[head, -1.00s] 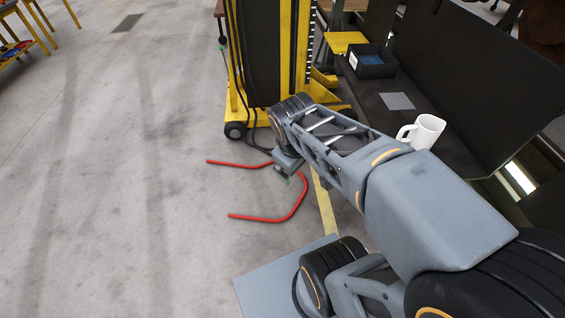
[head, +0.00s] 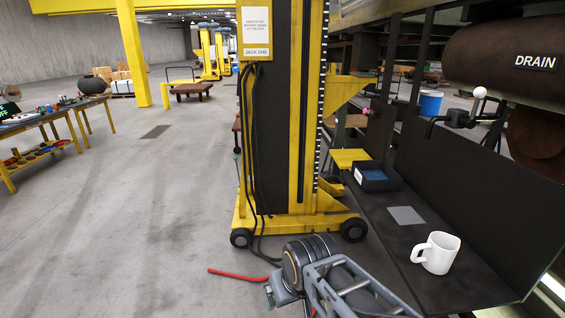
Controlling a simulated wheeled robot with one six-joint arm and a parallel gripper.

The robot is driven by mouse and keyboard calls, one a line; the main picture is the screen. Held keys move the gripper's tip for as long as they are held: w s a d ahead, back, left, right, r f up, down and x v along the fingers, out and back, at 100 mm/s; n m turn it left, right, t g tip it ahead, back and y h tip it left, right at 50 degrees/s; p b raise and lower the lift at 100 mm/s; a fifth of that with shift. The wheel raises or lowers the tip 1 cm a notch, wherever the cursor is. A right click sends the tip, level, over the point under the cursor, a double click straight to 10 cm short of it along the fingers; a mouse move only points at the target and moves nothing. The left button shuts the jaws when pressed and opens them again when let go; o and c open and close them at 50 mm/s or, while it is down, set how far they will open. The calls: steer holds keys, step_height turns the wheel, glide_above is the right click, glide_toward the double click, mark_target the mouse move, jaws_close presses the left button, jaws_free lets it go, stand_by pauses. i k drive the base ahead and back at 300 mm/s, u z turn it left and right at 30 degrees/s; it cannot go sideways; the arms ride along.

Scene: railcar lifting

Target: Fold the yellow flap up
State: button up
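The yellow flap (head: 350,157) looks like a flat yellow plate lying level on the right side of the yellow jack (head: 297,215), beside a dark bin. My gripper (head: 280,291) is low in the picture, in front of the jack's base and well short of the flap. Only a small part of it shows below my dark wrist joint. Its fingers cannot be made out, so I cannot tell whether it is open or shut.
A dark ledge holds an open black bin (head: 376,177), a grey square (head: 406,215) and a white mug (head: 436,252). Black cables hang down the jack to the floor. A red bar (head: 237,275) lies on the floor. The floor at left is clear up to a workbench (head: 45,122).

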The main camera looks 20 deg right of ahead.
mark_target(344, 158)
steer(key=z, duration=0.85)
steer(key=i, duration=0.9)
steer(key=u, duration=0.65)
steer(key=i, duration=1.45)
steer(key=z, duration=0.25)
